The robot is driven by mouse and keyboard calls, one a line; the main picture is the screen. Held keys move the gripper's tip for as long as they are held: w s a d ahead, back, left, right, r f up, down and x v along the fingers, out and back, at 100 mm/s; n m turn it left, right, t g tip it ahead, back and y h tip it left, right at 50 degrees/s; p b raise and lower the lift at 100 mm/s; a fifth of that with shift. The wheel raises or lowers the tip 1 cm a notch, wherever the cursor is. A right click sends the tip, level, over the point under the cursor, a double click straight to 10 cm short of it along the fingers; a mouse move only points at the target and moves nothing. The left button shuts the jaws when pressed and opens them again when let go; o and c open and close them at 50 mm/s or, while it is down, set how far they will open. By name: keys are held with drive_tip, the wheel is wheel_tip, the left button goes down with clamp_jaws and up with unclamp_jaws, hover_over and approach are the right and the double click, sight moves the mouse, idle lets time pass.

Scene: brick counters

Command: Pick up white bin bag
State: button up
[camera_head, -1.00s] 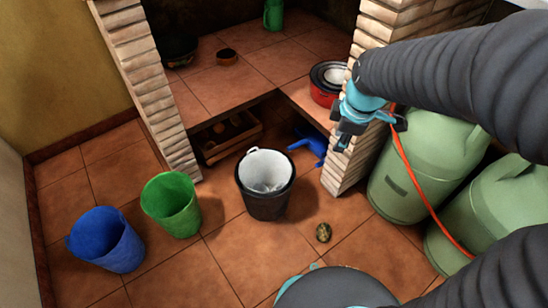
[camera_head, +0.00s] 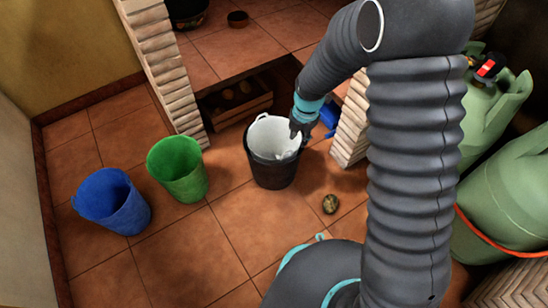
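The white bin bag (camera_head: 268,133) lines the black bin (camera_head: 272,172), which stands upright on the tiled floor near the middle of the view. My gripper (camera_head: 297,130) is at the right side of the bin's rim, by the bag's edge. It is small, dark and partly hidden by my wrist, so I cannot tell whether its fingers are open or shut, or whether they touch the bag.
A green bin (camera_head: 178,172) and a blue bin (camera_head: 113,203) stand to the left. A small round patterned object (camera_head: 330,204) lies on the floor. Brick pillars flank the counter, with a wooden crate (camera_head: 236,98) beneath. Green gas cylinders (camera_head: 510,200) stand at right.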

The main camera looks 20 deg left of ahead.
drive_tip(key=f, duration=0.6)
drive_tip(key=a+f+b, duration=0.1)
drive_tip(key=f, duration=0.1)
drive_tip(key=shift+a+f, duration=0.1)
drive_tip(key=shift+f, duration=0.3)
drive_tip(key=shift+r, duration=0.1)
clamp_jaws()
